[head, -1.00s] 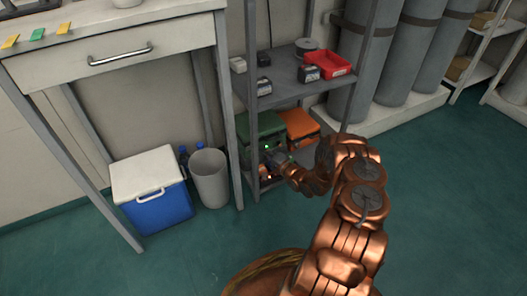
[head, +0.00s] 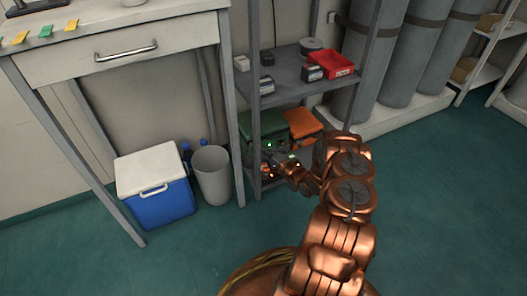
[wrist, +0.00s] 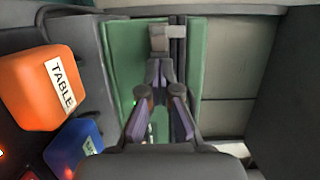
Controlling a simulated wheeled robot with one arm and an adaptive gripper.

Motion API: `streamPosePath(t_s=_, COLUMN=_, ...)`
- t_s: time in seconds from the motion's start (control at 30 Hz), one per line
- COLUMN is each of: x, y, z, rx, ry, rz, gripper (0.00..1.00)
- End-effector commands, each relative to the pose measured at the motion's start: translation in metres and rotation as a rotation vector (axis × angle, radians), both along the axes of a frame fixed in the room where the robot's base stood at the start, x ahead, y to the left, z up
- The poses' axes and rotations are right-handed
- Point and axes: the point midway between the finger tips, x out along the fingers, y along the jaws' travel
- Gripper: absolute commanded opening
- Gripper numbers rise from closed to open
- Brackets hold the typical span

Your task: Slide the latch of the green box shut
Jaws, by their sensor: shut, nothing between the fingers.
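The green box (head: 267,126) stands on the lower shelf of the grey rack, left of an orange case. In the wrist view the green box (wrist: 123,62) fills the middle, with a dark seam beside its green faces. A small grey metal latch (wrist: 168,38) sits at that seam, just beyond my fingertips. My gripper (wrist: 160,66) is shut and empty, its tips close below the latch; I cannot tell whether they touch it. In the head view my gripper (head: 277,161) is in front of the box, and the latch is too small to make out.
The orange case (head: 302,124) stands right of the box. An orange block marked TABLE (wrist: 45,87) and a blue block (wrist: 73,147) are left of my fingers in the wrist view.

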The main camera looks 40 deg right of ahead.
Motion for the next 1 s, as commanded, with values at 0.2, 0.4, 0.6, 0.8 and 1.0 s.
streamPosePath(t_s=0.2, x=-0.011, y=-0.028, z=0.003, rx=-0.001, ry=0.001, rz=-0.006, gripper=0.0)
streamPosePath(t_s=0.4, x=-0.047, y=-0.029, z=0.003, rx=0.0, ry=0.002, rz=-0.005, gripper=0.0)
streamPosePath(t_s=0.6, x=-0.08, y=-0.033, z=0.003, rx=-0.002, ry=0.001, rz=-0.006, gripper=0.0)
streamPosePath(t_s=0.8, x=-0.097, y=-0.034, z=0.001, rx=-0.002, ry=0.0, rz=-0.004, gripper=0.0)
streamPosePath(t_s=1.0, x=-0.101, y=-0.034, z=0.001, rx=-0.003, ry=-0.001, rz=-0.003, gripper=0.0)
